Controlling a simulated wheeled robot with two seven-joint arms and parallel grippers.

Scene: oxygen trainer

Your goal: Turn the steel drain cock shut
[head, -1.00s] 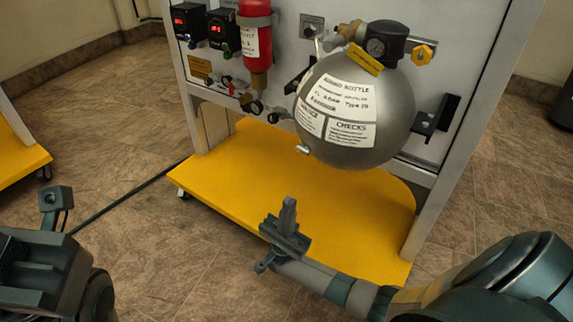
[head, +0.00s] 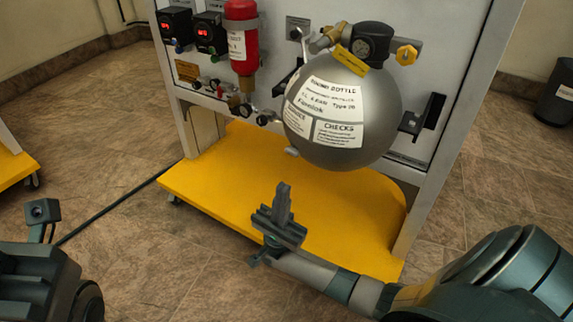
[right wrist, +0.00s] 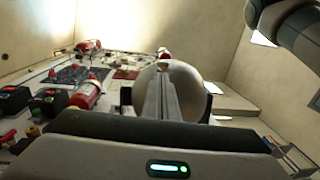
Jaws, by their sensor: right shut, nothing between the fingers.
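The steel drain cock (head: 291,151) is a small pale stub low on the left front of the round grey bottle (head: 385,115), which is mounted on the panel. The handle's exact angle is too small to tell. My right gripper (head: 283,188) is shut and empty, fingers pointing up, in front of and below the cock in the head view, apart from it. In the right wrist view its shut fingers (right wrist: 160,97) stand before the bottle (right wrist: 187,77); the cock cannot be made out there. My left arm shows at the left edge, its fingers out of view.
A yellow base plate (head: 215,190) lies under the bottle. A red cylinder (head: 242,40), black display boxes (head: 177,25) and small valves (head: 250,112) are on the panel (head: 285,75) to the left. A black bracket (head: 420,118) sits right of the bottle.

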